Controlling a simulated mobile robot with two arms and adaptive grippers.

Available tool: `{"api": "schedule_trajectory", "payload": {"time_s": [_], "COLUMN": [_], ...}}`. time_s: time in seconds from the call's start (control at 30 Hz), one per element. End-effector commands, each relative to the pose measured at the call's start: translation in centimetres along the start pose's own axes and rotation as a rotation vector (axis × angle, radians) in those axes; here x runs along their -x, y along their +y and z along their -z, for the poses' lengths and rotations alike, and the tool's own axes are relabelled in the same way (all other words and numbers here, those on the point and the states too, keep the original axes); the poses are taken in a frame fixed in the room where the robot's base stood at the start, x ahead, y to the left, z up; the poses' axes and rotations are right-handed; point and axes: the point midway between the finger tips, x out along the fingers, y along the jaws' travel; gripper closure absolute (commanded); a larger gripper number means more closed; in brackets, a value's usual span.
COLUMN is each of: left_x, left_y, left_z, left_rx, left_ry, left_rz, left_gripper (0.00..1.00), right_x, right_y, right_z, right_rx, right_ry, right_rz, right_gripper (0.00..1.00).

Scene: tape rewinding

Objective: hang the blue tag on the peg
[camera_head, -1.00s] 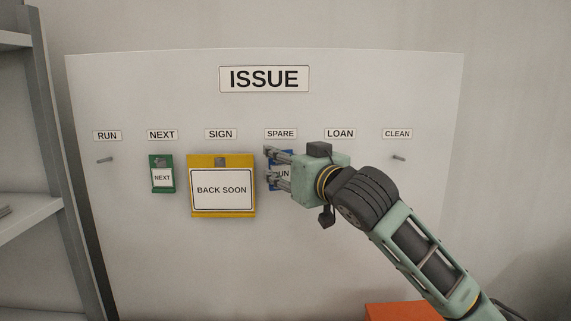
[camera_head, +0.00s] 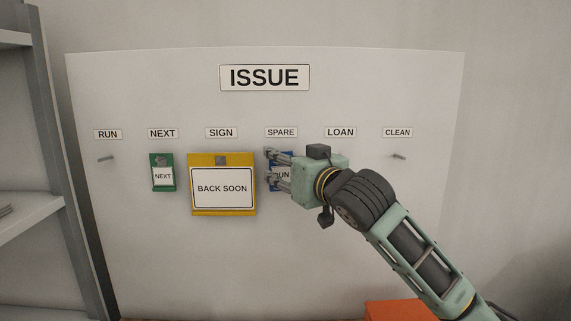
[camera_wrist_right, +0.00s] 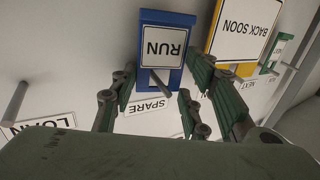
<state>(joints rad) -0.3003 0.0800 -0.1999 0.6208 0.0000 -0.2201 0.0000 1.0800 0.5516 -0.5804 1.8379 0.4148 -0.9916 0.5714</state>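The blue tag (camera_head: 283,157), marked RUN, hangs on the SPARE peg and is partly hidden by my right gripper in the head view. The right wrist view shows the blue tag (camera_wrist_right: 173,76) upside down, with the peg (camera_wrist_right: 159,85) at its top. My right gripper (camera_head: 277,168) is at the tag, its fingers open and spread. In the wrist view the fingers (camera_wrist_right: 162,88) stand on either side of the tag's upper end; I cannot tell whether they touch it. The bare RUN peg (camera_head: 105,159) is at the board's left. My left gripper is not in view.
The yellow BACK SOON sign (camera_head: 222,212) hangs just left of my right gripper, and the green NEXT tag (camera_head: 162,186) hangs further left. The CLEAN peg (camera_head: 399,156) and LOAN peg (camera_wrist_right: 16,100) are bare. A shelf (camera_head: 50,150) stands at the left. An orange surface (camera_head: 400,311) shows below.

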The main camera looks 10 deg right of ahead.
Motion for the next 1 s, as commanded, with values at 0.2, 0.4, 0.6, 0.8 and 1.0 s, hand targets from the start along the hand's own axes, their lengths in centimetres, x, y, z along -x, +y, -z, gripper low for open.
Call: {"api": "schedule_trajectory", "payload": {"time_s": [0.2, 0.4, 0.6, 0.8, 1.0], "left_x": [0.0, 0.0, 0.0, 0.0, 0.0], "left_y": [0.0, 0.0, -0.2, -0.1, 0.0], "left_z": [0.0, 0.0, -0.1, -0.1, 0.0], "left_rx": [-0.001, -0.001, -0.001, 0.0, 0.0], "left_ry": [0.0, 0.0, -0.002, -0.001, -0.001], "left_rz": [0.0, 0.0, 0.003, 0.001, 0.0], "left_gripper": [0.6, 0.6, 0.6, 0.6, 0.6], "right_x": [0.0, 0.0, 0.5, 3.7, 8.1], "right_y": [0.0, 0.1, 0.1, 0.1, 0.0], "right_z": [0.0, 0.0, 0.0, 0.0, 0.0], "right_rx": [0.0, 0.0, 0.0, 0.002, 0.003], "right_ry": [0.0, 0.0, 0.0, 0.001, 0.001], "right_rz": [-0.001, -0.001, -0.001, 0.0, -0.001], "right_gripper": [0.37, 0.37, 0.37, 0.37, 0.37]}}
